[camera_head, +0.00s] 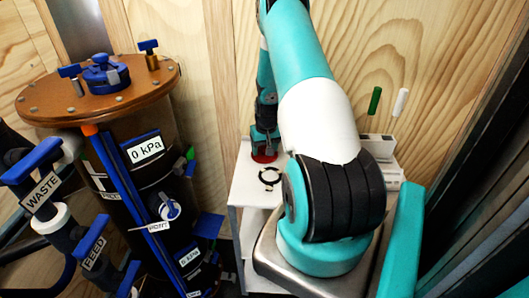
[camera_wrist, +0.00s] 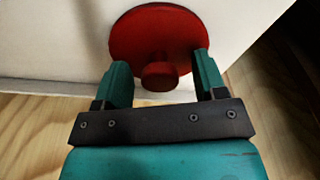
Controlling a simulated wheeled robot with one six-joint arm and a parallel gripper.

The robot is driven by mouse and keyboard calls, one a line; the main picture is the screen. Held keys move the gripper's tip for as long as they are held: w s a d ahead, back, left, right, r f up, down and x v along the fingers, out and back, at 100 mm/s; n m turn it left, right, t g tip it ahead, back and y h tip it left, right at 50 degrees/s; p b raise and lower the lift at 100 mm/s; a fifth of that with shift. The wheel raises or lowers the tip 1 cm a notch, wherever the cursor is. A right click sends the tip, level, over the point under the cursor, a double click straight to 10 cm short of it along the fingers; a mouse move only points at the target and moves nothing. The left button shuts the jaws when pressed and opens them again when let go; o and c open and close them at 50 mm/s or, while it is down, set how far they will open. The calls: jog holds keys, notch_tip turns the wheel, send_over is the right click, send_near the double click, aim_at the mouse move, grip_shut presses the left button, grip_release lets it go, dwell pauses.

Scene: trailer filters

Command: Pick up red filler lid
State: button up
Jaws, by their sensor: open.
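The red filler lid (camera_wrist: 158,38) is a round red disc with a knob (camera_wrist: 158,74) in the wrist view. It lies on the white shelf top, close to its edge. My gripper (camera_wrist: 160,70) is open, with one teal finger on each side of the knob. Small gaps show between the fingers and the knob, so it is not gripped. In the head view the lid (camera_head: 264,157) shows as a red sliver under my gripper (camera_head: 264,143). My arm and gripper hide most of it there.
A black ring (camera_head: 270,177) lies on the white shelf (camera_head: 243,190) in front of the lid. A dark filter tank (camera_head: 150,170) with a copper top stands at the left. A wooden wall (camera_head: 225,60) rises behind the shelf. Green and white handled items (camera_head: 375,105) stand at the right.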

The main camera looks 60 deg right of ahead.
jog(key=c, duration=1)
